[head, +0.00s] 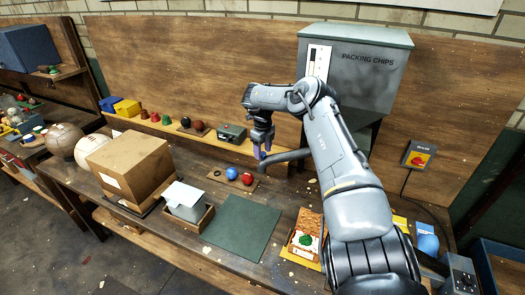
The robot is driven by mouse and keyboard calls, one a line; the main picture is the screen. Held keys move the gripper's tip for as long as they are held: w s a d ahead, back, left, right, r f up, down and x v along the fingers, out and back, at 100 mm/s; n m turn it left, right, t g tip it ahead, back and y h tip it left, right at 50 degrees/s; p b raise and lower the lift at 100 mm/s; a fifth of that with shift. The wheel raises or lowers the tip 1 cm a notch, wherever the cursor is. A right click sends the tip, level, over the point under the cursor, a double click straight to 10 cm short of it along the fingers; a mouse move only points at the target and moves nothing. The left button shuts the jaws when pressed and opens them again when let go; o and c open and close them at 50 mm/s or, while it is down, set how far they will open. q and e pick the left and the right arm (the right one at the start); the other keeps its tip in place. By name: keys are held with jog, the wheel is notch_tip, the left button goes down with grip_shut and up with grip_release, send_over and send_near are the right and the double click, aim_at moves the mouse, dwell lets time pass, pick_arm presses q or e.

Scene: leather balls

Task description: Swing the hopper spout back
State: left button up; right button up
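The hopper (371,75) is a grey metal box marked "PACKING CHIPS" at the back of the bench, with a level window on its front. A dark grey spout (287,156) shows below it, reaching out to the left over the bench; my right arm hides part of the hopper's lower body and the spout's root. My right gripper (263,152) points down at the spout's free left end, touching or very close to it. Its fingers are too small to tell whether they are closed on the spout. My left gripper is out of view.
Below the spout are a blue ball (232,173) and a red ball (247,179). A cardboard box (128,168), a small open box (187,203) and a green mat (241,228) lie to the left and front. A red-button switch (418,156) is on the back wall.

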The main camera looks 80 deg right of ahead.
jog(key=shift+a+r, duration=0.1)
notch_tip(320, 180, up, 11)
jog(key=shift+f, duration=0.2)
dwell(0.5)
dwell(0.4)
